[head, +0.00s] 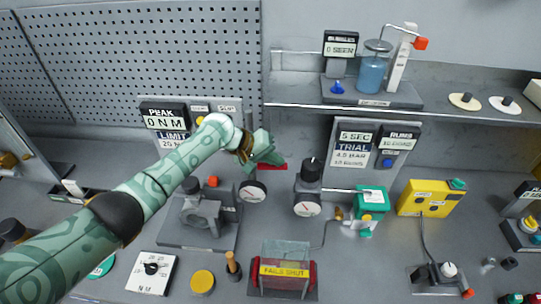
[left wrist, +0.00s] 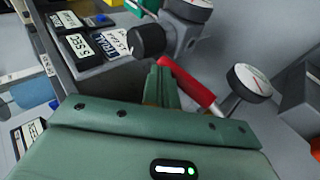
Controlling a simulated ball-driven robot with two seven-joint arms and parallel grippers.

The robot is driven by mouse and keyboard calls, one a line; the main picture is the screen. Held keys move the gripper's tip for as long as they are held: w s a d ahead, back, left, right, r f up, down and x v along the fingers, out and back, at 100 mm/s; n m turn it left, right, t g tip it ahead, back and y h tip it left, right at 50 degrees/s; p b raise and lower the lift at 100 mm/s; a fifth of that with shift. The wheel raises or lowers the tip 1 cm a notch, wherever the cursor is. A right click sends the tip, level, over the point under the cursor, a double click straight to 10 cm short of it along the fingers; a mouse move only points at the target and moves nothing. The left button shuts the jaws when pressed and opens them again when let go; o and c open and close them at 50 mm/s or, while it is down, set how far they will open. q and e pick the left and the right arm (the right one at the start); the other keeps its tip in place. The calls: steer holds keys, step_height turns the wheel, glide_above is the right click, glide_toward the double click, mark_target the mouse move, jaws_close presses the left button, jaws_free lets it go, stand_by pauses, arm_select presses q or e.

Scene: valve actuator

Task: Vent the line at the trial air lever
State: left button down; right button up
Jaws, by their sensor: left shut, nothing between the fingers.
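The red lever (head: 272,167), which I take to be the trial air lever, is at the back of the bench between two round gauges. In the left wrist view the red lever (left wrist: 190,86) runs slanting just right of my fingertips. My left gripper (head: 266,154) is shut and empty, right at the lever. Its green fingers (left wrist: 160,82) look very close to the lever; I cannot tell whether they touch. In the head view the fingers hide part of the lever. The gauges (head: 253,191) and (head: 307,206) stand either side. My right gripper is not in view.
The trial display panel (head: 352,152) stands behind right, with a black-knobbed regulator (head: 311,172) before it. A shelf (head: 300,107) holding a bubble jar (head: 373,72) overhangs the back. The grey valve actuator (head: 203,213) and a "fails shut" unit (head: 284,270) stand in front.

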arm_select(q)
steer(key=shift+d+f, duration=0.15)
steer(key=shift+f, duration=0.2)
stand_by(0.5)
